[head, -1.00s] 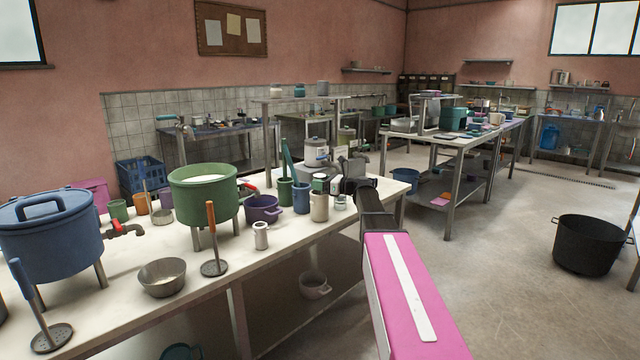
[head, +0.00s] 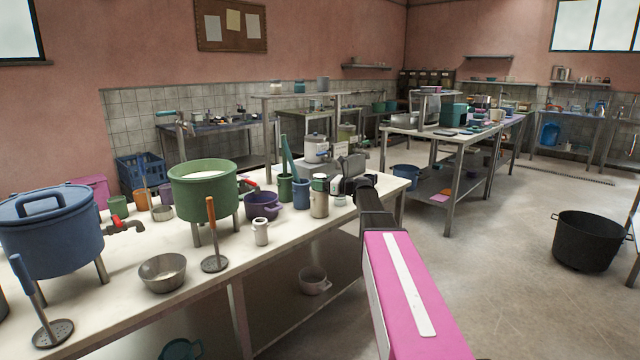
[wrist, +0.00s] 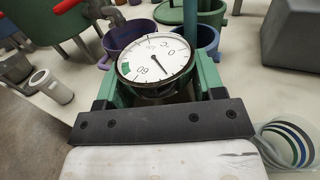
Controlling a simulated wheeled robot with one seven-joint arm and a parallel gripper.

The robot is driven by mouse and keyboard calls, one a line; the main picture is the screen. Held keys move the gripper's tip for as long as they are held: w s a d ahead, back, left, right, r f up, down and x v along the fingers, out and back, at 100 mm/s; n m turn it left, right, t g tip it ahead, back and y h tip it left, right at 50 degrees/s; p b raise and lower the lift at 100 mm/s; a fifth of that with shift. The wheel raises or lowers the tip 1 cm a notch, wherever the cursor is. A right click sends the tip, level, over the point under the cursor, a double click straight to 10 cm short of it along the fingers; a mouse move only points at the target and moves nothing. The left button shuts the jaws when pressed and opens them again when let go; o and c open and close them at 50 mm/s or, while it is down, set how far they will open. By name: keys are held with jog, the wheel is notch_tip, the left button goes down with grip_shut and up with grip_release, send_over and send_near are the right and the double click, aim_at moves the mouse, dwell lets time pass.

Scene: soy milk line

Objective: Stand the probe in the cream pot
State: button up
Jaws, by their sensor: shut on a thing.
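The probe shows in the wrist view as a round white dial (wrist: 155,62) with a black rim, a needle and a green mark. My gripper (wrist: 158,88) is shut on it, with a green finger at each side of the dial. The probe's stem is hidden below the dial. In the head view my gripper (head: 333,184) is over the right part of the near table, close to the cream pot (head: 319,204). The pot is upright beside the blue pot. I cannot tell whether the stem is inside it; the pot is hidden in the wrist view.
A purple pot (head: 263,206), blue pot (head: 301,194) and green pot (head: 285,188) with a tall green handle crowd the left side. A clear ringed jar (wrist: 290,143) stands close at right. A small white can (head: 261,232) is in front on the table (head: 225,283).

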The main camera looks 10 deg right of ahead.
jog(key=o, duration=1)
jog(key=v, duration=1.1)
